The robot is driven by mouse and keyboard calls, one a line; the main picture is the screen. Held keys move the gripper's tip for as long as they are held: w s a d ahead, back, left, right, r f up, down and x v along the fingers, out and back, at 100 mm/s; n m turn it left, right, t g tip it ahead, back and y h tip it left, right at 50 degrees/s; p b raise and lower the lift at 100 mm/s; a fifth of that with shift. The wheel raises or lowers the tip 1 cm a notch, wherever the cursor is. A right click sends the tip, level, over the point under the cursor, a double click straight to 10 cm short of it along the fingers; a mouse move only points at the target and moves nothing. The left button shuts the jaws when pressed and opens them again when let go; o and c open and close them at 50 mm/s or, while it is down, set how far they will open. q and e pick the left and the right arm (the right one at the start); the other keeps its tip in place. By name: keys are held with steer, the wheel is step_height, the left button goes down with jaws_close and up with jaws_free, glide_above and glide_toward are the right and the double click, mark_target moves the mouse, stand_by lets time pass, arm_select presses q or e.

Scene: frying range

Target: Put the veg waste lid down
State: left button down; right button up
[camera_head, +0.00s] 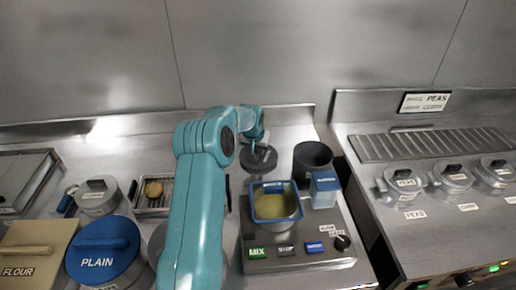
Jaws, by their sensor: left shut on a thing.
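The veg waste lid (266,161) is a dark, round lid on the steel counter's back part, just behind the mixer. My left gripper (257,148) is shut on it from above, and my teal arm hides part of the view. I cannot tell whether the lid touches the counter or hangs just above it. A dark, open round bin (313,173) stands to the right of the lid, apart from it. My right gripper is not in view.
Left are a PLAIN tub (98,262), a FLOUR box (30,262) and a grey-lidded pot (97,203). Lidded pots stand at right.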

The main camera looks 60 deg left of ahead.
arm_select(q)
steer(key=shift+s, duration=0.1)
steer(key=shift+d+f+b, duration=0.1)
steer(key=shift+b, duration=0.2)
steer(key=c, duration=1.1)
jaws_free()
steer(key=shift+r+p, duration=0.35)
steer(key=shift+r, duration=0.05)
steer(key=b+v, duration=0.2)
steer(key=v, duration=0.9)
steer(key=shift+s+r, duration=0.15)
steer(key=shift+r, duration=0.15)
